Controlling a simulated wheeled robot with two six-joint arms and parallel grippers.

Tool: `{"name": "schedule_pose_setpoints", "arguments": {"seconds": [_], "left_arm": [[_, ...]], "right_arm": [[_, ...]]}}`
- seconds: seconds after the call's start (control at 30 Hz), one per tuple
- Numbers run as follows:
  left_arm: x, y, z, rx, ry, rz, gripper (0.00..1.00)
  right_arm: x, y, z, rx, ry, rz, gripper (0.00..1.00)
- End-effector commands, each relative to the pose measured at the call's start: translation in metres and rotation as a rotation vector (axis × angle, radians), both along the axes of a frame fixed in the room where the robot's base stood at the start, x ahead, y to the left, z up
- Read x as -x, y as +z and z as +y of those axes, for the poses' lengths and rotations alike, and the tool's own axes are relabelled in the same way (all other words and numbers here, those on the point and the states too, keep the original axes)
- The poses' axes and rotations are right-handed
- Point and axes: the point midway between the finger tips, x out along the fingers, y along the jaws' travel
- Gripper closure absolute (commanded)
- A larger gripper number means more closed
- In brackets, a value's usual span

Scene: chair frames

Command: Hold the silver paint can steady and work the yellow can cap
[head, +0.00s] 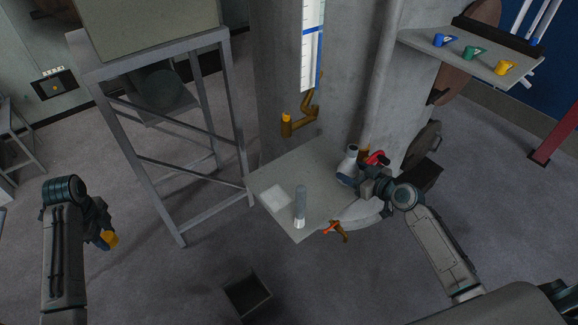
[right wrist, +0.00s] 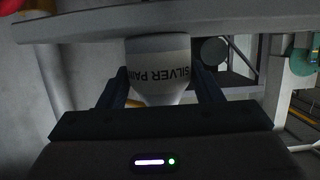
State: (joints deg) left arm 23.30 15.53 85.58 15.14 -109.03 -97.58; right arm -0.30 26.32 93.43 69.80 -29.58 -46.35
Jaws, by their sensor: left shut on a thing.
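The silver paint can (head: 349,163) stands at the right back of the small grey table (head: 265,180). In the right wrist view the can (right wrist: 158,62) shows its "SILVER PAIN…" lettering upside down, with a narrowing neck.
A grey metal frame (head: 165,170) stands left. Cups line a shelf (head: 465,62).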

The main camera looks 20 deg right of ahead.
Motion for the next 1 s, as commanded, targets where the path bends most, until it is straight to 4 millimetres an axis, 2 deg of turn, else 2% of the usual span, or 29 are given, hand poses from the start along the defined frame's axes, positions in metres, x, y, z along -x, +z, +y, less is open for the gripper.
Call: {"name": "schedule_pose_setpoints", "arguments": {"seconds": [0.03, 0.17, 0.2, 1.0], "left_arm": [[0.0000, 0.0002, -0.0001, 0.000, 0.000, 0.000, 0.85], [0.0000, 0.0002, -0.0001, 0.000, 0.000, 0.000, 0.85], [0.0000, 0.0002, -0.0001, 0.000, 0.000, 0.000, 0.85], [0.0000, -0.0025, 0.0000, 0.000, 0.000, 0.000, 0.85]], "right_arm": [[-0.0003, 0.0012, 0.0000, 0.000, 0.000, -0.002, 0.51], [-0.0003, 0.0012, 0.0000, 0.000, 0.000, -0.002, 0.76], [-0.0003, 0.0012, 0.0000, 0.000, 0.000, -0.002, 0.78], [0.0002, -0.0010, -0.0001, 0.000, 0.000, 0.000, 0.78]]}}
